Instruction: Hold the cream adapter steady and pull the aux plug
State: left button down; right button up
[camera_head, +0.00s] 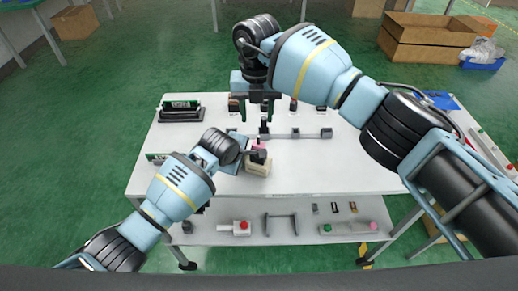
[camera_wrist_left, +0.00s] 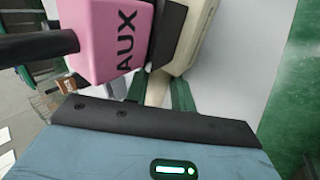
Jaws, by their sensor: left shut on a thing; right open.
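The cream adapter (camera_head: 257,169) sits on the white table top near its front middle, and its pale side shows in the left wrist view (camera_wrist_left: 192,42). The pink aux plug (camera_head: 258,145), marked AUX in the left wrist view (camera_wrist_left: 105,40), is at the adapter's far side, with a dark stem rising from it. My right gripper (camera_head: 264,102) is open and empty, pointing down above and beyond the plug. The plug's joint with the adapter is hidden.
A grey bar fixture (camera_head: 296,135) lies behind the plug. A dark rack (camera_head: 181,111) stands at the back left. Several small dark fixtures line the back edge. The lower shelf (camera_head: 275,235) holds more parts. The table's right front (camera_head: 350,175) is clear.

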aim_at(257, 144)
jog(key=m, duration=2.2)
jog(key=shift+f, duration=6.05)
